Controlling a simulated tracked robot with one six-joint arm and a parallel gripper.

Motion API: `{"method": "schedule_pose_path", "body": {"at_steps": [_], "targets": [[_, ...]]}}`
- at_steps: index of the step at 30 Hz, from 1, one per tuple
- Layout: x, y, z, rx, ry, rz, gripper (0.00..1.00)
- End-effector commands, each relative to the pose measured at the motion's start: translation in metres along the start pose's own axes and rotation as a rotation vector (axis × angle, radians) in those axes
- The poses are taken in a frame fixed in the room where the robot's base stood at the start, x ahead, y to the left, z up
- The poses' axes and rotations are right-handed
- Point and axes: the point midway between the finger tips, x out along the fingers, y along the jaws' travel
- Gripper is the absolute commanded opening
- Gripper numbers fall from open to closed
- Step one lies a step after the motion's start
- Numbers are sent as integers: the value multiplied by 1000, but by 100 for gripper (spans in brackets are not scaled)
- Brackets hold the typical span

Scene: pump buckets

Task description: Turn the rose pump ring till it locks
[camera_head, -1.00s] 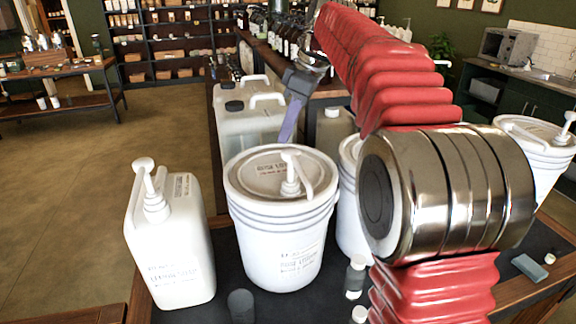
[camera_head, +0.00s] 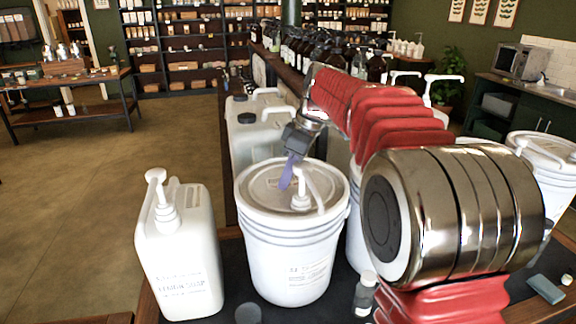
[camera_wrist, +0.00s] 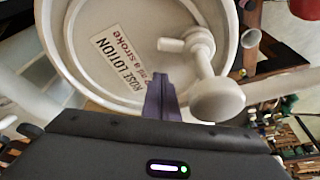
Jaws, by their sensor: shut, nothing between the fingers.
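The rose lotion bucket (camera_head: 290,262) is white and stands upright on the dark bench top. Its lid with a "ROSE LOTION" label (camera_wrist: 122,58) shows in the wrist view. The white rose pump (camera_head: 303,192) stands up from the lid, and it also shows in the wrist view (camera_wrist: 215,100). Its ring (camera_wrist: 200,40) is partly hidden behind the pump's head and stem. My gripper (camera_head: 287,182) has purple fingers, shut and empty, just left of the pump over the lid. In the wrist view the fingertips (camera_wrist: 160,80) appear apart from the ring, though depth is unclear.
A white lemon soap jug (camera_head: 180,255) with a pump stands left of the bucket. Clear jugs (camera_head: 257,128) stand behind it. A small bottle (camera_head: 365,293) is at the front right. Another white bucket (camera_head: 548,165) stands far right. My arm hides part of the bench.

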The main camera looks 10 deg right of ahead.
Motion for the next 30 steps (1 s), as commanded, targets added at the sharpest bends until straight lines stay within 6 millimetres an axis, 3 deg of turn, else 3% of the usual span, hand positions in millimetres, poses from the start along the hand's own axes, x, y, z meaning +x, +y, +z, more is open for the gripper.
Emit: {"method": "schedule_pose_path", "body": {"at_steps": [3, 9, 30], "targets": [[-10, 1, 18, 5, 2, 6, 0], [-15, 1, 32, 4, 2, 5, 0], [-17, 3, 39, 3, 1, 5, 0]]}}
